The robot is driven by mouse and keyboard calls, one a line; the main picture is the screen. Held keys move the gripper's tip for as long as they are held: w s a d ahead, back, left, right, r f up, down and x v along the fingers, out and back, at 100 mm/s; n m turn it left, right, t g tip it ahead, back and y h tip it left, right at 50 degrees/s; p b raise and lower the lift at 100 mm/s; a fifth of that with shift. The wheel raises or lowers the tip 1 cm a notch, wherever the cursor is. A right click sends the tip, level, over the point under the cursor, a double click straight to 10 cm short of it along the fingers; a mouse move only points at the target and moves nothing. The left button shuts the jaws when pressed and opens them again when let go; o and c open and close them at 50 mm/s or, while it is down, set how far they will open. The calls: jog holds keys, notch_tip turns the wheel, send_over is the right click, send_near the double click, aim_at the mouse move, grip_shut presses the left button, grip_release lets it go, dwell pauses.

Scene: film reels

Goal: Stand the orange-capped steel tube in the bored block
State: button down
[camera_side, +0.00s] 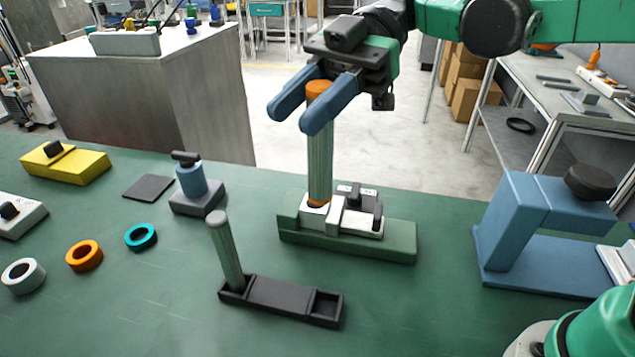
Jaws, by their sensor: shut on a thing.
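The steel tube (320,160) stands upright, with an orange cap (318,88) at its top and an orange band near its foot. My gripper (300,113) is shut on the tube at its orange cap, with one blue finger on each side. The foot of the tube is at the left end of a silver block (315,219) on a green base (345,245). This is probably the bored block, but no empty bore shows. I cannot tell how deep the foot sits or whether it bears on the block.
A dark tray (280,297) in front holds a tilted grey-capped tube (226,255) in its left end. A blue stand (520,230) is at right. A blue-grey post (192,182) and several rings (84,256) lie left. The green table is clear at front left.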

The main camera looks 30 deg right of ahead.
jog(key=w+d+f+m+t, duration=0.1)
jog(key=w+d+f+t, duration=0.1)
jog(key=w+f, duration=0.3)
jog(key=w+d+f+m+t, duration=0.2)
jog(key=w+f, duration=0.4)
jog(key=f, duration=0.3)
jog(key=shift+d+f+m+y, duration=0.15)
jog(key=shift+d+m+y, duration=0.15)
jog(key=shift+d, duration=0.5)
jog(key=shift+f, duration=0.6)
jog(key=c, duration=0.8)
grip_release()
jog(key=shift+c, duration=0.2)
jog(key=shift+t, duration=0.3)
jog(key=v, duration=1.1)
